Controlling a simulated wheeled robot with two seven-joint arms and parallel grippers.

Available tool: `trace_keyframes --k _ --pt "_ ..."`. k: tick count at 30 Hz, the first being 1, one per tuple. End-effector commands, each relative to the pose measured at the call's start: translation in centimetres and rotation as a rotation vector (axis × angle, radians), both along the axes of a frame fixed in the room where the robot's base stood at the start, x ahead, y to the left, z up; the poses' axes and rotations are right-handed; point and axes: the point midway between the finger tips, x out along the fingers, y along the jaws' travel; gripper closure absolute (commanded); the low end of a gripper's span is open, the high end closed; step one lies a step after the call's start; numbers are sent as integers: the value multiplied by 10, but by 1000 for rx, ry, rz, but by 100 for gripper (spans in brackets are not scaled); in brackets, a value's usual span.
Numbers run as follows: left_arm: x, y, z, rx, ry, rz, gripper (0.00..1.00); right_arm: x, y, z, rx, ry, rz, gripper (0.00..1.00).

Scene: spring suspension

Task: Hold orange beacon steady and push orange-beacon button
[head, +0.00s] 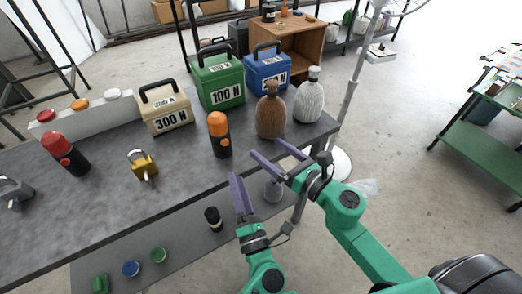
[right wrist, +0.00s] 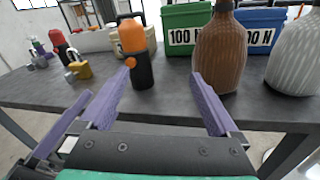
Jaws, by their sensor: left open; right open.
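The orange beacon (head: 219,138) stands upright near the table's front edge, with an orange cap on a black body. In the right wrist view the beacon (right wrist: 141,66) shows a small round orange button (right wrist: 131,62) on its side, facing the camera. My right gripper (head: 265,147) is open and empty, to the right of the beacon and apart from it in the head view. My left gripper (head: 236,175) is open and empty, in front of the beacon, its fingers seen nearly edge-on. Neither gripper touches the beacon.
A brown bottle (head: 270,115) and a white bottle (head: 309,100) stand right of the beacon. Weight boxes, green (head: 220,83), blue (head: 267,72) and beige (head: 165,110), stand behind. A red beacon (head: 66,154) and a yellow padlock (head: 143,163) are left. A lower shelf (head: 185,230) holds small items.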

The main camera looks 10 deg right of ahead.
Motion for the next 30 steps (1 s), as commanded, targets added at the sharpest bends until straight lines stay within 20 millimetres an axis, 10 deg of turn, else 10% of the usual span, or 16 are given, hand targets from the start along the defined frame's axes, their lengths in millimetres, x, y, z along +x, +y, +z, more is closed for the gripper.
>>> trace_keyframes --k 8,30 --pt "0 0 0 0 0 0 50 -12 39 30 -167 -160 113 3" --pt "0 0 0 0 0 0 50 98 117 29 -159 -152 107 3"
